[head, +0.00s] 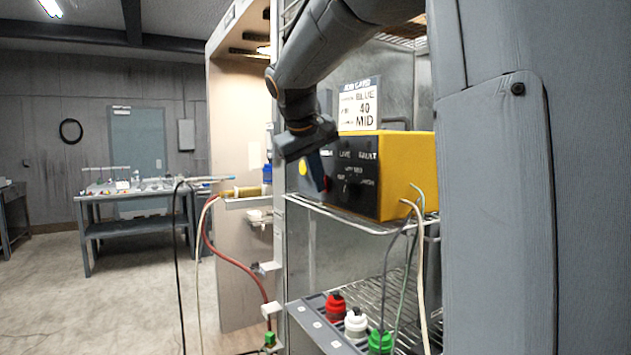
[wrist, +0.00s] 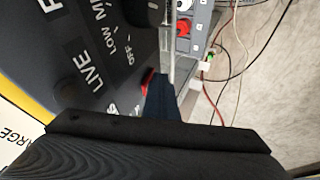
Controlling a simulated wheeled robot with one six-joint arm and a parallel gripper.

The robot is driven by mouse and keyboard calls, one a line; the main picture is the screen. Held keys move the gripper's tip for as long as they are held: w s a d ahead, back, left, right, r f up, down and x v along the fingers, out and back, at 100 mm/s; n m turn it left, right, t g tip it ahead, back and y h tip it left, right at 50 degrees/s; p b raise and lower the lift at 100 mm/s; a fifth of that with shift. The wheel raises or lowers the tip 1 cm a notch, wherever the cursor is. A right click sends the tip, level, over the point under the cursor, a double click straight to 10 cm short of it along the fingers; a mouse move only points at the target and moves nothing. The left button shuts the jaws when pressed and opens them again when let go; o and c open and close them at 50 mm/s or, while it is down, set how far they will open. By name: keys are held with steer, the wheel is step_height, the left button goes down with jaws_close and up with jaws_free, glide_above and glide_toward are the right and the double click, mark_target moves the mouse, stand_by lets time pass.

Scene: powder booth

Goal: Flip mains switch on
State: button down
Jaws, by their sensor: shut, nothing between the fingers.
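The yellow control box (head: 407,165) stands on a wire shelf, its black front panel facing left. The panel carries LIVE and FAULT labels and a dark knob (head: 352,187) with OFF, LOW and MID marks. A red switch (head: 326,184) sits low on the panel, partly hidden by my gripper; it also shows in the wrist view (wrist: 148,80). My gripper (head: 321,188) is shut and empty, its fingers pointing down beside the red switch. In the wrist view the fingertips (wrist: 160,78) lie right against or just in front of the switch; I cannot tell whether they touch.
A job card (head: 360,105) reading BLUE, 40, MID stands above the box. Red, white and green-capped bottles (head: 355,322) stand on the lower rack. Cables and a red hose (head: 240,262) hang at the left. A workbench (head: 135,200) is far left, with open floor before it.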

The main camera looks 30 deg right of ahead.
steer(key=shift+r, duration=0.1)
steer(key=shift+r+p, duration=0.7)
steer(key=shift+r, duration=0.05)
steer(key=s+a+r+b, duration=0.3)
steer(key=s+a+r, duration=0.1)
steer(key=a+r, duration=0.4)
steer(key=shift+a+r, duration=0.2)
steer(key=shift+r, duration=0.1)
stand_by(0.5)
